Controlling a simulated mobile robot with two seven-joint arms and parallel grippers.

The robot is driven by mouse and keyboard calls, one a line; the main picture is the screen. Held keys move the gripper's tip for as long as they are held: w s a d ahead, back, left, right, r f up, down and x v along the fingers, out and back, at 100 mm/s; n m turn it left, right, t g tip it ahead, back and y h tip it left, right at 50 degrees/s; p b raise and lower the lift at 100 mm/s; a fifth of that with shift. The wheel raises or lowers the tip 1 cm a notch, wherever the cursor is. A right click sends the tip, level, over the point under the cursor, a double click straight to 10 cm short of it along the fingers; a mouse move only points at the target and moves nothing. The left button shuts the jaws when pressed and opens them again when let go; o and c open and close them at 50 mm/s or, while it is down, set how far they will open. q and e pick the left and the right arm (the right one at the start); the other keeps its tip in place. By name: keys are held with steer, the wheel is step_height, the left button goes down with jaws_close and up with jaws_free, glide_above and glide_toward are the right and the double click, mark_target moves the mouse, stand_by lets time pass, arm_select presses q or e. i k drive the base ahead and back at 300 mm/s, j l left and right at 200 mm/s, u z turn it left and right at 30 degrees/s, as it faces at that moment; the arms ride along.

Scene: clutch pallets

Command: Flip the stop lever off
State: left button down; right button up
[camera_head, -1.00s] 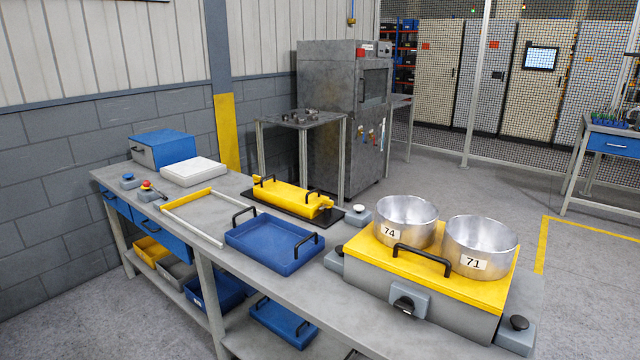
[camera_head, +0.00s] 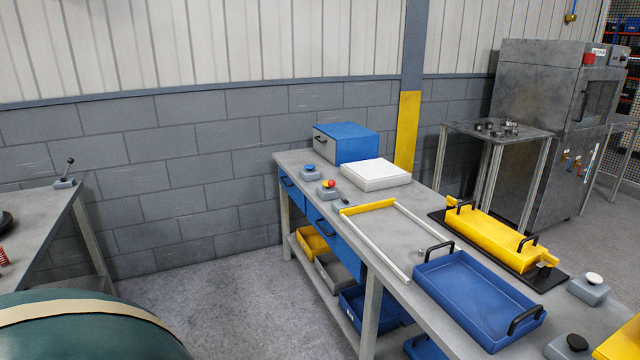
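On the long grey bench, a small grey box with a red and yellow button (camera_head: 329,184) stands near the far end, with a dark lever (camera_head: 343,197) beside it, tilted to the right. A second lever with a black knob (camera_head: 68,168) stands on a grey base on the left table, tilted slightly right. I cannot tell from labels which one is the stop lever. Neither of my grippers is in view.
A blue button box (camera_head: 309,172), white box (camera_head: 376,174), blue tray (camera_head: 478,295) and yellow tray (camera_head: 490,235) are on the bench (camera_head: 385,225). A large green rounded object (camera_head: 90,330) fills the bottom left. Floor between the tables is clear.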

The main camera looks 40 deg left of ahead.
mark_target(331, 183)
steer(key=i+j, duration=0.15)
steer(key=j, duration=0.3)
steer(key=i+j, duration=0.1)
steer(key=j, duration=0.3)
steer(key=i+j, duration=0.15)
steer(key=j, duration=0.3)
steer(key=i+j+z, duration=0.1)
steer(key=j, duration=0.35)
steer(key=i+j, duration=0.1)
steer(key=j, duration=1.9)
steer(key=i+l, duration=0.3)
steer(key=i, duration=0.25)
steer(key=l+z, duration=0.05)
